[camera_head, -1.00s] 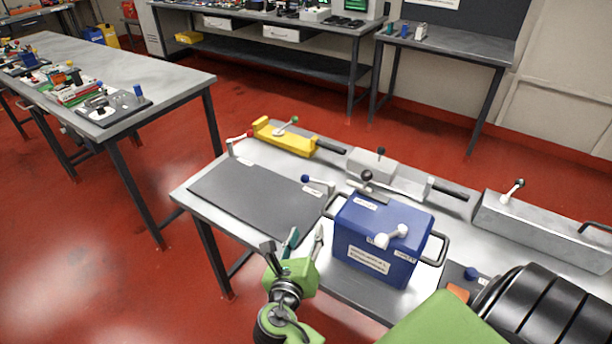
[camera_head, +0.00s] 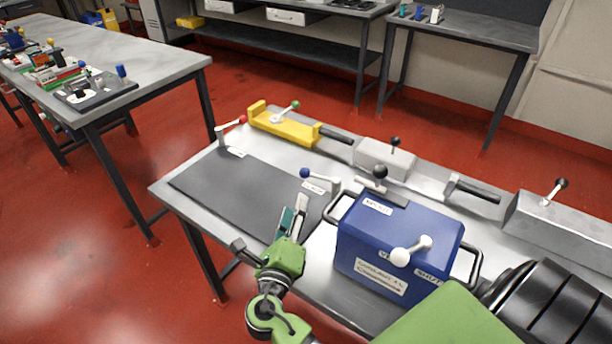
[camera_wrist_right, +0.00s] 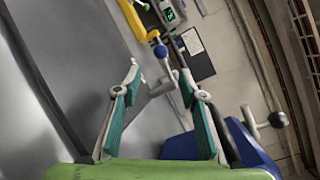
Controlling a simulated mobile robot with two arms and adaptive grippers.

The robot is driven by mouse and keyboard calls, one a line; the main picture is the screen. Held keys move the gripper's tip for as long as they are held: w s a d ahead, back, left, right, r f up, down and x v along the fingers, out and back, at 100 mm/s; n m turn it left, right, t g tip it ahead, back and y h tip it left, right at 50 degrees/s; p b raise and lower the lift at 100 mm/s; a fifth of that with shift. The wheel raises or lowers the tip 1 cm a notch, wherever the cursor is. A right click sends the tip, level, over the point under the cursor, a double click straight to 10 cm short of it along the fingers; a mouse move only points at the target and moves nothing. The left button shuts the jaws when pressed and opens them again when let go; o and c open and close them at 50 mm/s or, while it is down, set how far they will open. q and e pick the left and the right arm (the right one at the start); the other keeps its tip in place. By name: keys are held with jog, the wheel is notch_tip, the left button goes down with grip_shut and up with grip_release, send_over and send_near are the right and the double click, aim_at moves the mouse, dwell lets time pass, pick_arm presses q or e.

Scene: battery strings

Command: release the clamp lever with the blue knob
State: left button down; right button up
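The clamp lever with the blue knob (camera_head: 305,173) stands on the bench at the right back of the dark mat, left of the blue box. Its light arm runs from the knob to a post (camera_head: 334,186) on the right. My right gripper (camera_head: 295,212) is in front of the lever, over the mat's right side, apart from the knob. In the right wrist view its teal-padded fingers (camera_wrist_right: 160,76) are spread and empty. The blue knob (camera_wrist_right: 160,51) shows there beyond the fingertips, in the gap between them. My left gripper is not in view.
The blue box (camera_head: 400,240) with side handles and a white-knobbed lever (camera_head: 400,257) stands close on the right. Behind are a yellow fixture (camera_head: 285,127) and a grey clamp block (camera_head: 385,158). The dark mat (camera_head: 235,190) is bare on the left.

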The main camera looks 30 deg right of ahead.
aim_at(304, 177)
jog(key=p+x, duration=0.1)
jog(key=x, duration=1.2)
jog(key=shift+w+d, duration=0.25)
jog(key=shift+w, duration=0.05)
grip_shut()
